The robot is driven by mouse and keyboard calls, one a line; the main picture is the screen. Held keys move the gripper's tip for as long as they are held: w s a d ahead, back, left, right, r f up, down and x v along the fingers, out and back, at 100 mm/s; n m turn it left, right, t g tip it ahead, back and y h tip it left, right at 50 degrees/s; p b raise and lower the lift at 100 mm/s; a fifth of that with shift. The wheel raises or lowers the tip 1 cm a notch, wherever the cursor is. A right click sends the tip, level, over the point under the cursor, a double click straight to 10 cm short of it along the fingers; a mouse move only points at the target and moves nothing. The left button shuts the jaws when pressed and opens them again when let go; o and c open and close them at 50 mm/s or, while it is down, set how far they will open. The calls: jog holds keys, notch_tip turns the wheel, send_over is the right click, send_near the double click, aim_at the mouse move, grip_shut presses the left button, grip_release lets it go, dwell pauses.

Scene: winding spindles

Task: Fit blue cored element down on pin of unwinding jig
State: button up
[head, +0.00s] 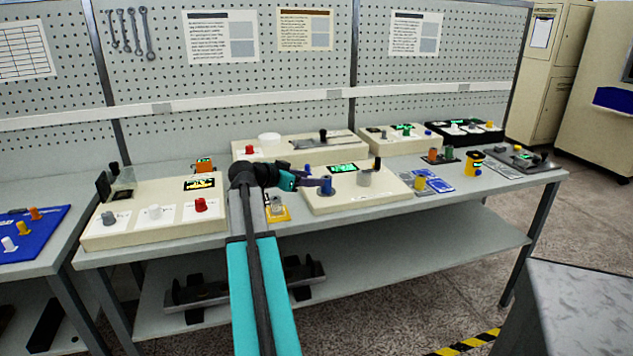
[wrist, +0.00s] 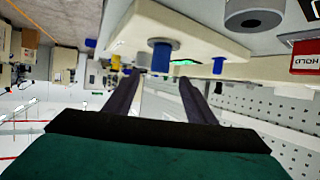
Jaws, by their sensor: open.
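A blue cored element (head: 327,187) stands upright on the cream jig (head: 318,205) on the bench, at the jig's left front. In the wrist view, which looks upside down, the blue element (wrist: 161,58) shows its wider flange against the jig's top. Whether a pin is inside it is hidden. My gripper (head: 318,182) is just left of the element in the head view. In the wrist view the dark fingers of my gripper (wrist: 158,88) are apart, with nothing held between them; the element lies beyond their tips, apart from them.
A grey spool (head: 364,178) and a black knob (head: 378,163) stand on the same jig. Another cream panel (head: 120,235) with several knobs lies left. A yellow piece (head: 278,213) sits left of the jig. Blue cards and a yellow part (head: 420,183) lie right.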

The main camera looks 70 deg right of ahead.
jog(key=v, duration=0.7)
jog(key=shift+b, duration=0.3)
jog(key=shift+r, duration=0.15)
dwell(0.4)
